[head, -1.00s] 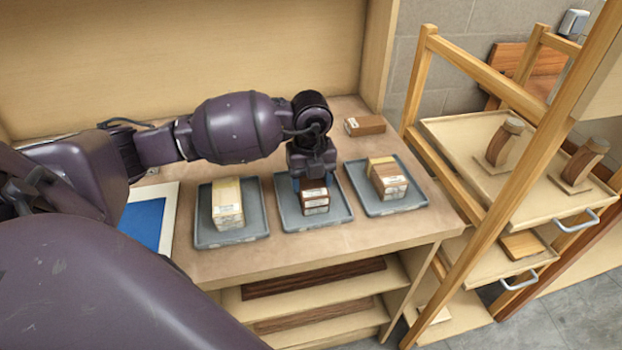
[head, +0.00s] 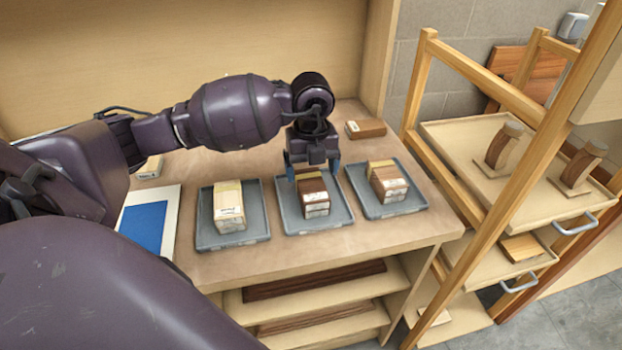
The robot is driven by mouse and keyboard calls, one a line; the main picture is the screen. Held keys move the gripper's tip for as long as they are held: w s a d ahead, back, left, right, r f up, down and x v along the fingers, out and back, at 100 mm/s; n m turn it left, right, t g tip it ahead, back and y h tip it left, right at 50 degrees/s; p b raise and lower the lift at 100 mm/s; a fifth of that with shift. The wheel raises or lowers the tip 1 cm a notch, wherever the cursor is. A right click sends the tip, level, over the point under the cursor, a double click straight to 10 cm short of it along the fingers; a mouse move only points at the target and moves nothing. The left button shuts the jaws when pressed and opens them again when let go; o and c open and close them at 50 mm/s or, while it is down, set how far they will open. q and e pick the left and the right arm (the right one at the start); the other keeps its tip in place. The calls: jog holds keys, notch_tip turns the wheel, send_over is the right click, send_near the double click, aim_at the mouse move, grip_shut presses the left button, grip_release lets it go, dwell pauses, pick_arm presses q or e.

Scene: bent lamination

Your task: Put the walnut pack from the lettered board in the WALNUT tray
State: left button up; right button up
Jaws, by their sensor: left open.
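My left gripper (head: 313,171) is open, its blue fingertips spread just above and behind the dark brown pack (head: 315,211) in the middle grey tray (head: 291,222). That pack has a pale label on its front and looks like walnut; it rests in the tray. The left tray (head: 207,233) holds a pale wood pack (head: 229,212). The right tray (head: 412,199) holds a pack with a brown front and paler top (head: 389,186). Tray lettering is not readable. A white-edged blue board (head: 145,224) lies at the left, partly hidden by my arm. My right gripper is not in view.
A brown pack (head: 366,129) lies on the bench behind the right tray. A pale pack (head: 151,167) lies behind my left arm. A wooden rack (head: 475,75) with curved pieces stands at the right. The bench front (head: 330,250) is clear.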

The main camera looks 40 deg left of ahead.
aim_at(311, 185)
pick_arm(q)
notch_tip(311, 185, up, 8)
jog(key=shift+f, duration=0.2)
dwell(0.7)
